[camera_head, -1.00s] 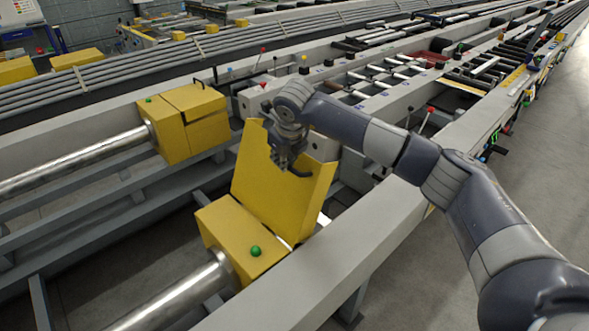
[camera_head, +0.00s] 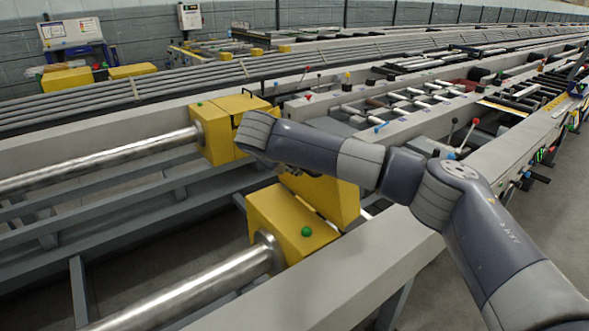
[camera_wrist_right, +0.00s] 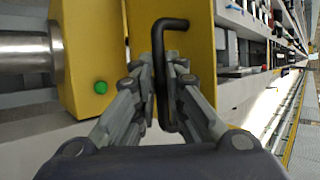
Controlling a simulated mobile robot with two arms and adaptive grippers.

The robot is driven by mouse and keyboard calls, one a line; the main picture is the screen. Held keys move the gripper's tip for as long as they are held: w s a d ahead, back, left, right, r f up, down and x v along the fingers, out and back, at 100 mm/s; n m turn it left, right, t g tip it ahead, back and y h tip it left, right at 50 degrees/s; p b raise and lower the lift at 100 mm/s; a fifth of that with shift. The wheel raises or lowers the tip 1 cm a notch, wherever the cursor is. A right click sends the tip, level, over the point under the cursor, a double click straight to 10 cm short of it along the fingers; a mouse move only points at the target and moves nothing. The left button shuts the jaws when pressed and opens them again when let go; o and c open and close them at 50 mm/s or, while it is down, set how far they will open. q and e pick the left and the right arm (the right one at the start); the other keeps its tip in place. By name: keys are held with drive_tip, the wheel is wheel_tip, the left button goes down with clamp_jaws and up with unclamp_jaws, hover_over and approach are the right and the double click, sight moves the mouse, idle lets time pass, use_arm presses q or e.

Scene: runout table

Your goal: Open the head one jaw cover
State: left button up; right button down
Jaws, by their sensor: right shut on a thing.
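The near yellow jaw head (camera_head: 285,222) has a green button on top and a thick metal bar running into its left side. Its yellow cover (camera_head: 332,200) stands raised at the far side of the head, partly hidden behind my right arm. In the right wrist view, my right gripper (camera_wrist_right: 162,88) is shut on the black bent handle (camera_wrist_right: 160,50) of the yellow cover (camera_wrist_right: 143,25). In the head view my right gripper's fingers are hidden behind my own wrist. My left gripper is not in view.
A second yellow head (camera_head: 222,125) with a bar stands farther back, its lid down. A grey rail (camera_head: 330,275) runs along the near side. Long roller tables and coloured levers (camera_head: 470,132) lie beyond to the right.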

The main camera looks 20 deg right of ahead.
drive_tip(key=shift+s+a+f, duration=0.1)
drive_tip(key=shift+s+f, duration=0.05)
drive_tip(key=shift+f, duration=0.35)
drive_tip(key=shift+s+f, duration=0.15)
drive_tip(key=shift+f, duration=0.3)
drive_tip(key=c, duration=1.7)
unclamp_jaws()
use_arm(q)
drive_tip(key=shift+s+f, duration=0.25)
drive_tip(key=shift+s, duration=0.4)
use_arm(e)
drive_tip(key=shift+o, duration=0.2)
drive_tip(key=shift+w, duration=0.15)
drive_tip(key=shift+w+r, duration=0.1)
drive_tip(key=shift+r, duration=0.05)
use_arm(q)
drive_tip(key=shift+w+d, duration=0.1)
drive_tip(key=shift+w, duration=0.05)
use_arm(e)
drive_tip(key=v, duration=1.2)
drive_tip(key=shift+w, duration=0.1)
